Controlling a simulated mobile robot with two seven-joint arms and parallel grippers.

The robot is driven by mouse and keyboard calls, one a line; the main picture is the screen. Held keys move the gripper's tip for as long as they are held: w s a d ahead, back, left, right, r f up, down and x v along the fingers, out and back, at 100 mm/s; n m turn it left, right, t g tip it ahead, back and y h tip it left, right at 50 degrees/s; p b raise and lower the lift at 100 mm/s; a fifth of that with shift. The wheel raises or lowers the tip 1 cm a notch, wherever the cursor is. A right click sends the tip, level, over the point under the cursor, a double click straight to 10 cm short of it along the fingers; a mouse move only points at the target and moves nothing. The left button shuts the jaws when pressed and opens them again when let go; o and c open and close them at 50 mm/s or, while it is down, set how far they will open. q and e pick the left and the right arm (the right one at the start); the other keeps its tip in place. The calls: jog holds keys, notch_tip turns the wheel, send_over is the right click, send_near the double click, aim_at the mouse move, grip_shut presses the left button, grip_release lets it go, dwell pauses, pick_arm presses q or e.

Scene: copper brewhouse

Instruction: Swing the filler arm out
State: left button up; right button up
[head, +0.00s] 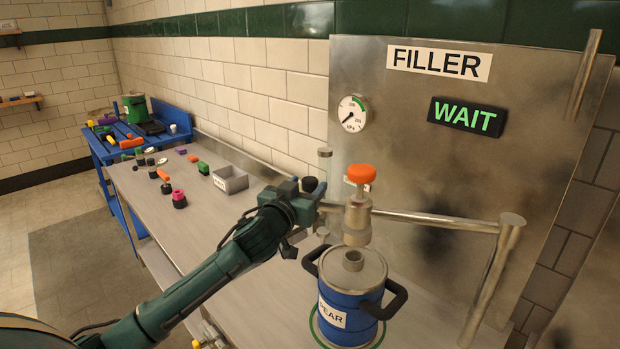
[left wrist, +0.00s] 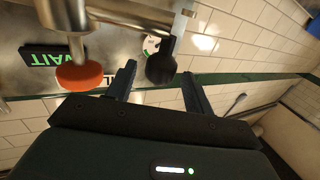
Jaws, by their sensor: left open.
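The filler arm (head: 440,220) is a metal bar running left from an upright post, with a filler head and an orange knob (head: 361,174) above a blue keg (head: 352,312). The keg, labelled "PEAR" with part hidden, has black handles and stands inside a green ring on the bench. A black knob (head: 310,184) shows at the arm's left end. My left gripper (head: 312,200) is open at that end. In the left wrist view the black knob (left wrist: 161,68) appears between my open fingers (left wrist: 158,82), with the orange knob (left wrist: 84,76) to the left. My right gripper is out of view.
A steel panel (head: 400,130) behind carries a "FILLER" sign, a gauge (head: 352,113) and a sign (head: 466,117) lit "WAIT". Left along the bench (head: 215,215) are a grey bin (head: 230,180) and several small items. A blue table (head: 100,150) stands beyond.

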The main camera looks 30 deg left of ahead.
pick_arm(q)
jog(key=shift+w+a, duration=0.1)
jog(key=shift+w, duration=1.2)
grip_shut()
